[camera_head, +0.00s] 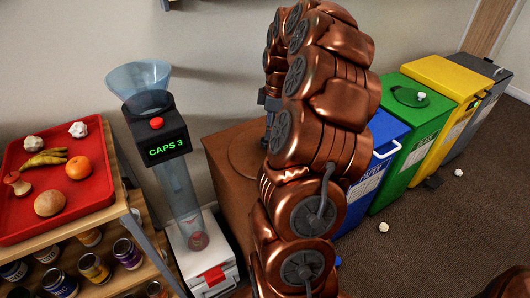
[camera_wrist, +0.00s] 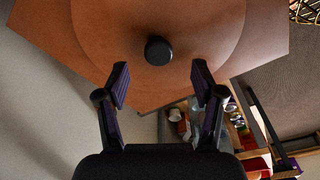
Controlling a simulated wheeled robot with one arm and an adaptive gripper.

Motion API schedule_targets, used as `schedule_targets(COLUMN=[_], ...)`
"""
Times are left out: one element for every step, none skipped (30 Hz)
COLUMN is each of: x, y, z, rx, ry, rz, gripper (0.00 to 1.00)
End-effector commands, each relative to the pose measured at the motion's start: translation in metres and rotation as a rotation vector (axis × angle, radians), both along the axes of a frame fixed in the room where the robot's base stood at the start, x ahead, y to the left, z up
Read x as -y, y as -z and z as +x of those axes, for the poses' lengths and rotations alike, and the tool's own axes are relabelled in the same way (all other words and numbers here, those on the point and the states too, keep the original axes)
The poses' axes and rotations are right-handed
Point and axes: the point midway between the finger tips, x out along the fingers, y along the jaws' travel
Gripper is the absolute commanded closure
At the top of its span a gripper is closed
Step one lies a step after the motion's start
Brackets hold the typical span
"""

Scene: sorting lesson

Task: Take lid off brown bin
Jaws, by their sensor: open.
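The brown bin (camera_head: 222,165) stands against the wall left of the blue bin in the head view, partly hidden behind my copper arm. Its round brown lid (camera_head: 243,150) lies on its top; only the left part shows there. In the wrist view the lid (camera_wrist: 200,25) fills the upper middle on the bin's top (camera_wrist: 92,35), with a black knob (camera_wrist: 158,51) near its centre. My gripper (camera_wrist: 160,75) is open, its two fingers apart and empty, with the knob just beyond the gap between the fingertips. In the head view the fingers are hidden by my arm.
A clear tube with a funnel and display (camera_head: 158,130) stands left of the brown bin. A shelf with a red tray (camera_head: 92,190) is farther left. Blue (camera_head: 385,135), green (camera_head: 425,135), yellow (camera_head: 440,75) and grey bins stand right. Crumpled paper (camera_head: 383,227) lies on the floor.

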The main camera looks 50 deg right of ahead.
Motion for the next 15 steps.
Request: schedule_targets(x=[-0.001, -0.002, -0.002, -0.002, -0.002, -0.002, -0.002, -0.002, -0.003, -0.003, -0.003, -0.003, -0.003, -0.003, -0.003], y=[0.006, 0.008, 0.010, 0.012, 0.013, 0.015, 0.018, 0.021, 0.025, 0.029, 0.034, 0.039, 0.044, 0.048, 0.053], z=[0.000, 0.000, 0.001, 0.001, 0.001, 0.002, 0.003, 0.003, 0.004, 0.005, 0.006, 0.006, 0.007, 0.008, 0.009], rx=[-0.004, -0.003, -0.002, -0.002, -0.002, -0.002, -0.001, -0.002, -0.002, -0.003, -0.005, -0.006, -0.006, -0.004, -0.003], ry=[-0.001, -0.001, 0.000, 0.000, 0.000, 0.000, 0.001, 0.001, 0.001, 0.001, 0.000, 0.002, 0.002, 0.003, 0.004], rz=[0.003, 0.004, 0.003, 0.003, 0.002, 0.002, 0.002, 0.002, 0.002, 0.003, 0.004, 0.004, 0.004, 0.004, 0.002], gripper=[0.32, 0.32, 0.32, 0.32, 0.32, 0.32, 0.32, 0.32, 0.32, 0.32, 0.32, 0.32, 0.32, 0.32, 0.32])
